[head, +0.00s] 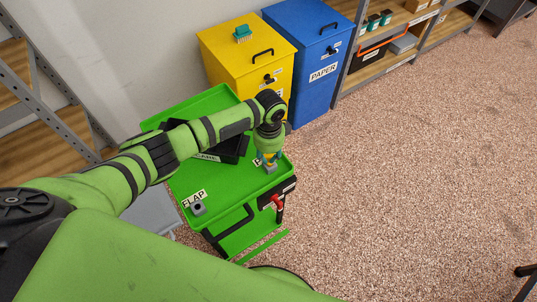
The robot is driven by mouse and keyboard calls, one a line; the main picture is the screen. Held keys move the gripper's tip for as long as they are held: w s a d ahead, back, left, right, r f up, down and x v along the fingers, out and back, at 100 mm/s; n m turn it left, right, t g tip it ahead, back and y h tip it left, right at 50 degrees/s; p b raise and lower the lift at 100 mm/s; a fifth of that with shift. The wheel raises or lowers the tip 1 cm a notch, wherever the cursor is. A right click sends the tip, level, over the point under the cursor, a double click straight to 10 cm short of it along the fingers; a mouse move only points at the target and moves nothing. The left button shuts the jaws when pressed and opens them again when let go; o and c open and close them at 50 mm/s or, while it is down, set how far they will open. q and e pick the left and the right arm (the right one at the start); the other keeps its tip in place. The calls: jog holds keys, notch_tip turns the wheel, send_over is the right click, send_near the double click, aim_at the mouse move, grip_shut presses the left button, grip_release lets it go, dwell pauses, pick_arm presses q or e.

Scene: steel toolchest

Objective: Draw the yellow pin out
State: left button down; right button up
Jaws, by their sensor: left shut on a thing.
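The green toolchest (190,178) stands below my left arm, which reaches across its top from the left. My left gripper (269,160) points down over the right part of the top, just above a small grey block (271,168). It is shut on the yellow pin, of which only a small yellow patch (263,155) shows between the fingers. Whether the pin is still seated in the block is too small to tell. A label beside the block is partly hidden. My right gripper is not in view.
A grey block (199,208) with a FLAP label (193,198) is at the chest's front left. A black tray (236,147) lies behind my arm. Yellow (230,75) and blue (307,85) bins stand behind.

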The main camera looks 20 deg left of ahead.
aim_at(269, 156)
pick_arm(q)
jog(key=shift+f+b, duration=0.4)
jog(key=shift+f, duration=0.3)
jog(key=c, duration=0.9)
grip_release()
jog(key=r, duration=1.2)
jog(key=shift+w, duration=0.25)
